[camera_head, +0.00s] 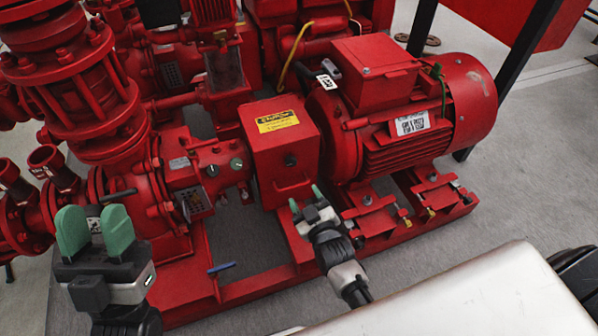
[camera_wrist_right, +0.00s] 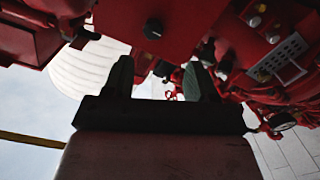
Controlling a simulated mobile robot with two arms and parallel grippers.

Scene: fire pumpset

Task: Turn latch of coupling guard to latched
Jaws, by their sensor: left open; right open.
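The coupling guard (camera_head: 262,137) is a red box with a yellow warning label, between the pump and the motor. Its latch (camera_head: 290,160) is a small dark knob on the front face. The latch also shows in the right wrist view (camera_wrist_right: 153,28), above and beyond the fingertips; its exact turn is too small to tell. My right gripper (camera_head: 306,200) is open and empty, just in front of and below the latch, apart from it. It shows in the wrist view too (camera_wrist_right: 160,82). My left gripper (camera_head: 95,231) is open and empty at the lower left, far from the guard.
The red motor (camera_head: 410,120) stands right of the guard, and the red pump with its flanged pipes (camera_head: 95,105) stands left. The red base frame (camera_head: 240,290) runs below. A blue-handled lever (camera_head: 221,267) sticks out low. A pale surface (camera_head: 460,300) fills the lower right.

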